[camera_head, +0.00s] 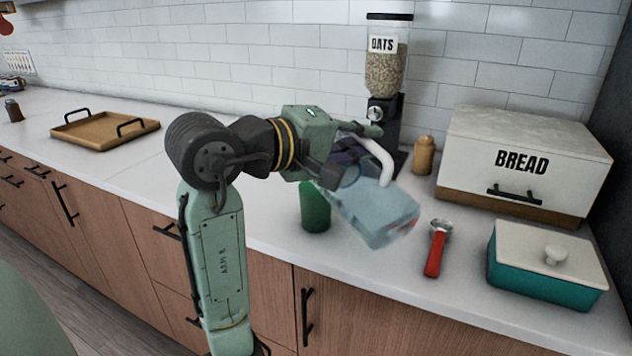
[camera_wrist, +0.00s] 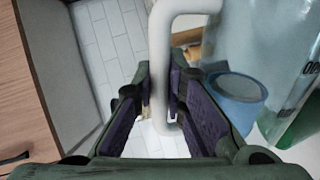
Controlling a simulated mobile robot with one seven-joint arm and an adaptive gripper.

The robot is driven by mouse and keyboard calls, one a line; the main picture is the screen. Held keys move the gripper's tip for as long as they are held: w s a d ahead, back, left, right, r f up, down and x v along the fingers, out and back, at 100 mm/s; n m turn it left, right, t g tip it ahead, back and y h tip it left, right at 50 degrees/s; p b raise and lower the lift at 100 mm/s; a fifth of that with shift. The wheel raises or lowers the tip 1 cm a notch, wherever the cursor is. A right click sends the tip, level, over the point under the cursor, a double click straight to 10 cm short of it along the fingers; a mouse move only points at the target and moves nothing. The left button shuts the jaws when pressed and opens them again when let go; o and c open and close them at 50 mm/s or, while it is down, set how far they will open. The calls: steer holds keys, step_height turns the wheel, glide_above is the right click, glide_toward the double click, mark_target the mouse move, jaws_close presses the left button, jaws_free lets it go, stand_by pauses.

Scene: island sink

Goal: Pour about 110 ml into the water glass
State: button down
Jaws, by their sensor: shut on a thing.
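My gripper (camera_head: 345,160) is shut on the white handle (camera_head: 379,162) of a clear, bluish pitcher (camera_head: 375,215). The pitcher is tilted above the counter, its base toward the lower right. In the wrist view the handle (camera_wrist: 160,75) runs between my fingers (camera_wrist: 160,108), and the clear body (camera_wrist: 285,45) fills the right side with part of a dark marking. A green cup (camera_head: 315,207) stands upright under the pitcher's left end. A blue round vessel (camera_wrist: 238,100) shows beside my right finger. I cannot tell which vessel is the water glass, and no stream is visible.
A red-handled tool (camera_head: 436,250), a teal dish with a white lid (camera_head: 545,270) and a bread box (camera_head: 525,165) stand to the right. An oats dispenser (camera_head: 387,80) and a small brown jar (camera_head: 423,155) are behind. A wooden tray (camera_head: 104,130) lies left.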

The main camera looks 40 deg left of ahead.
mark_target(380, 177)
steer(key=shift+w+a+r+p, duration=0.15)
steer(key=shift+a+r+p, duration=0.15)
steer(key=shift+a+p, duration=0.15)
steer(key=shift+w+a+r+n+h+p, duration=0.1)
steer(key=shift+a+r+n+h+p, duration=0.25)
steer(key=shift+p, duration=0.3)
stand_by(1.3)
steer(key=d+f+m+b, duration=0.1)
steer(key=d+f+b, duration=0.1)
steer(key=b, duration=0.1)
steer(key=s+d+f+m+y+b, duration=0.1)
steer(key=d+f+b, duration=0.1)
steer(key=b, duration=0.2)
steer(key=shift+s+d, duration=0.15)
steer(key=shift+d, duration=0.05)
steer(key=shift+d+r+m, duration=0.1)
steer(key=shift+r+m, duration=0.05)
steer(key=shift+m, duration=0.1)
steer(key=shift+s+d+f+m+y+b, duration=0.15)
steer(key=shift+d+f+m+b, duration=0.1)
steer(key=shift+d+f+b, duration=0.15)
steer(key=shift+s+d+f+m+y+b, duration=0.15)
steer(key=shift+f+m+b, duration=0.15)
steer(key=shift+f, duration=0.15)
steer(key=shift+w+d+f, duration=0.1)
steer(key=shift+f, duration=0.05)
stand_by(0.5)
